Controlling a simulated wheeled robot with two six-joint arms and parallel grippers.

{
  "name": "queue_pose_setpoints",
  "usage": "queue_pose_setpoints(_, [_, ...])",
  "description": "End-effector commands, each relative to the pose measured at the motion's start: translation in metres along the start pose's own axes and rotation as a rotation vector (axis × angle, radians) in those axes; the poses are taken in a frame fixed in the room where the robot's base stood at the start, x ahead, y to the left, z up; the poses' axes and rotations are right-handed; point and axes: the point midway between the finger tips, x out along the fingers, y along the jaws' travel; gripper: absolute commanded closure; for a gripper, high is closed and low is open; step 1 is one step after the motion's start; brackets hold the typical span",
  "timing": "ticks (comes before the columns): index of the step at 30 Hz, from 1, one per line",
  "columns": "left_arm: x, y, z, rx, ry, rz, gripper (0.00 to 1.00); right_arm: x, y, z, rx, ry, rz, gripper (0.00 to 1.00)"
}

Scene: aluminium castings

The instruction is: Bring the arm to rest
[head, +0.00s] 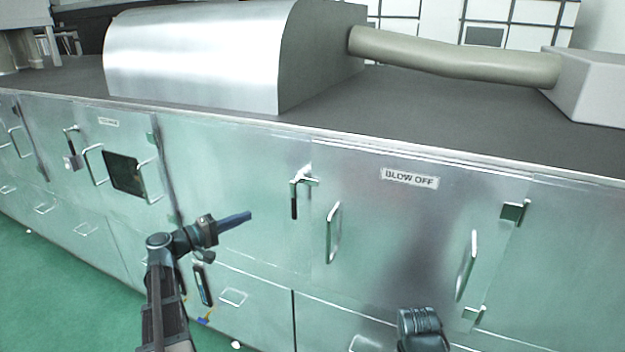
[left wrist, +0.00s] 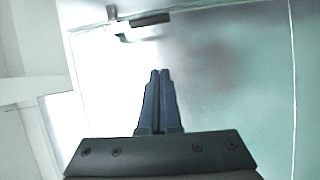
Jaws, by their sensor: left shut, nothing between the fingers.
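My left gripper (head: 236,220) is in front of the metal cabinet, left of the door marked BLOW OFF (head: 385,235). Its blue fingers point to the right in the head view. In the left wrist view the two fingers (left wrist: 160,75) lie together, shut with nothing between them. A latch handle (head: 295,195) on the cabinet is up and to the right of the fingers, apart from them in the head view; a handle also shows at the top of the left wrist view (left wrist: 135,24). Part of my right arm shows at the bottom of the head view, but its fingers do not show.
The cabinet's dark top (head: 440,105) carries a rounded metal hood (head: 190,55) and a beige duct (head: 450,60) leading to a grey box (head: 595,85). Bar handles (head: 334,232) and latches stick out from the front. Green floor (head: 60,290) is clear at lower left.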

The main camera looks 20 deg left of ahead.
Motion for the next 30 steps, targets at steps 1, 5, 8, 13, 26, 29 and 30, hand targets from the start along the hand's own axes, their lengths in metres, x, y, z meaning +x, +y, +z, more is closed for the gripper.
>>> queue_pose_setpoints(1, [0.000, 0.000, 0.000, 0.000, 0.000, 0.000, 1.00, 0.000, 0.000, 0.000, 0.000, 0.000, 0.000, 1.00])
queue_pose_setpoints(5, [0.012, -0.006, 0.015, 0.009, -0.034, -0.030, 1.00, 0.000, 0.000, 0.000, 0.000, 0.000, 0.000, 1.00])
queue_pose_setpoints(8, [0.039, -0.020, 0.053, 0.034, -0.120, -0.105, 1.00, 0.000, 0.000, 0.000, 0.000, 0.000, 0.000, 1.00])
queue_pose_setpoints(13, [0.089, -0.062, 0.157, 0.127, -0.351, -0.324, 1.00, 0.000, 0.000, 0.000, 0.000, 0.000, 0.000, 1.00])
queue_pose_setpoints(26, [0.080, -0.161, 0.388, 0.582, -0.911, -0.941, 1.00, 0.000, 0.000, 0.000, 0.000, 0.000, 0.000, 1.00])
queue_pose_setpoints(29, [0.062, -0.172, 0.415, 0.719, -0.993, -1.067, 1.00, 0.000, 0.000, 0.000, 0.000, 0.000, 0.000, 1.00])
queue_pose_setpoints(30, [0.055, -0.174, 0.423, 0.771, -1.017, -1.112, 1.00, 0.000, 0.000, 0.000, 0.000, 0.000, 0.000, 1.00])
